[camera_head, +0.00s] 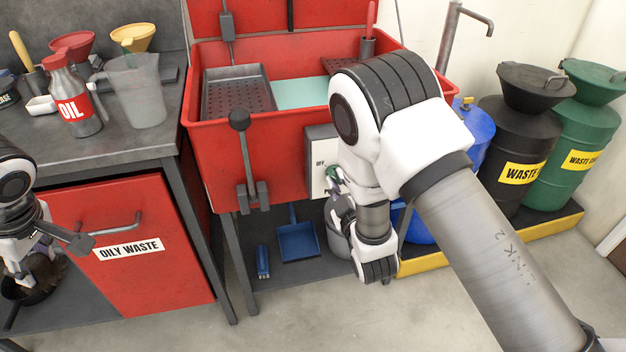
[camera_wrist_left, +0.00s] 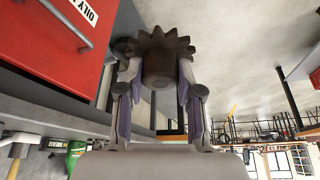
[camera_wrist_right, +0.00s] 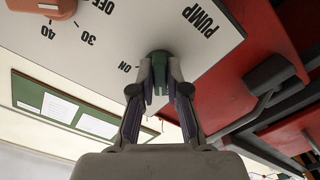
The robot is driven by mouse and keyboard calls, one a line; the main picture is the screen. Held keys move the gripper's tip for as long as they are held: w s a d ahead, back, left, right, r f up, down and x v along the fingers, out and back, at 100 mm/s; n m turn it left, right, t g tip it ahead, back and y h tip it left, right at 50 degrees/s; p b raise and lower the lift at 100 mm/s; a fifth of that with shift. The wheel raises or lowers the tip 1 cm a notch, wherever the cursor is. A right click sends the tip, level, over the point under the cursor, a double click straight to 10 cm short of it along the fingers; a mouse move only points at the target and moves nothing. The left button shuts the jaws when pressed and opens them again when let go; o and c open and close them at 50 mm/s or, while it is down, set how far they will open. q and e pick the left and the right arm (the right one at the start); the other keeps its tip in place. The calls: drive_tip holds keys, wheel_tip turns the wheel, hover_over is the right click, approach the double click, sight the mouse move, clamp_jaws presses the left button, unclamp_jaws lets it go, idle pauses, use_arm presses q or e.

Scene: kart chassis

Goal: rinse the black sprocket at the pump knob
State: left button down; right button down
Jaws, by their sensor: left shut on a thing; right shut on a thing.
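The black sprocket (camera_wrist_left: 160,62) is in my left gripper (camera_wrist_left: 155,85), whose fingers are shut around its hub; its teeth point away from the wrist. In the head view my left gripper (camera_head: 28,250) is at the far left, in front of the red oily waste door, and the dark sprocket (camera_head: 42,274) hangs below it. My right gripper (camera_wrist_right: 160,85) is shut on the green pump knob (camera_wrist_right: 160,60) on the white panel, by the words ON and PUMP. In the head view my right arm partly covers the panel (camera_head: 322,160) and the knob (camera_head: 332,173).
The red wash sink (camera_head: 240,150) holds a perforated tray (camera_head: 222,96). A black lever (camera_head: 240,122) sticks out at its front. The left bench carries an oil bottle (camera_head: 76,105) and a clear jug (camera_head: 138,95). Waste drums (camera_head: 510,150) stand right.

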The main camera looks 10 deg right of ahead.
drive_tip(key=shift+m, duration=1.2)
drive_tip(key=c, duration=1.2)
unclamp_jaws()
drive_tip(key=shift+o, duration=0.2)
drive_tip(key=s, duration=1.1)
drive_tip(key=shift+s+d, duration=0.15)
drive_tip(key=shift+s, duration=0.25)
